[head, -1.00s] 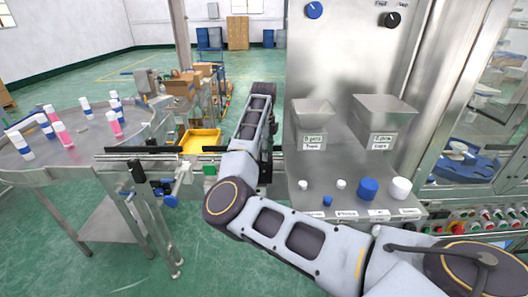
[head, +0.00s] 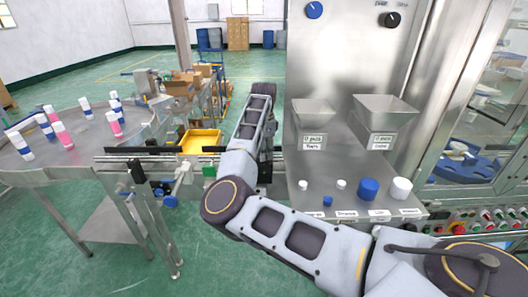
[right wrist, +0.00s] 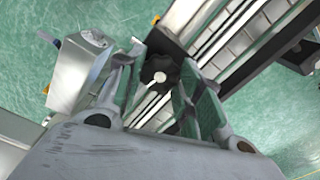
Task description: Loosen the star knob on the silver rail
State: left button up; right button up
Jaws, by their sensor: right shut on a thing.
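The star knob (right wrist: 160,72) is black and lobed, with a pale centre, in the right wrist view. It sits on the silver rail (right wrist: 148,104), beside the conveyor. My right gripper (right wrist: 160,68) has its two fingers on either side of the knob and is shut on it. The palm hides the near part of the scene. In the head view my right arm reaches in from the lower right, and its forearm hides the knob being held. My left gripper is not in view.
The conveyor rail (head: 128,158) runs left of my forearm, with another black knob (head: 137,172) and blue knobs (head: 170,202). A yellow bin (head: 200,141) lies behind it. The steel machine (head: 340,80) with hoppers and caps stands close on the right.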

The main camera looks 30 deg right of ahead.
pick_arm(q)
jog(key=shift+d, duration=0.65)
pick_arm(e)
jog(key=shift+n, duration=1.2)
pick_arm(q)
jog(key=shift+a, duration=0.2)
pick_arm(e)
jog(key=shift+r, duration=0.1)
jog(key=o, duration=0.9)
jog(key=shift+o, duration=0.7)
jog(key=shift+r, duration=0.7)
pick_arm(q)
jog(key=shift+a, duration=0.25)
pick_arm(e)
notch_tip(320, 180, up, 10)
jog(key=shift+r, duration=0.25)
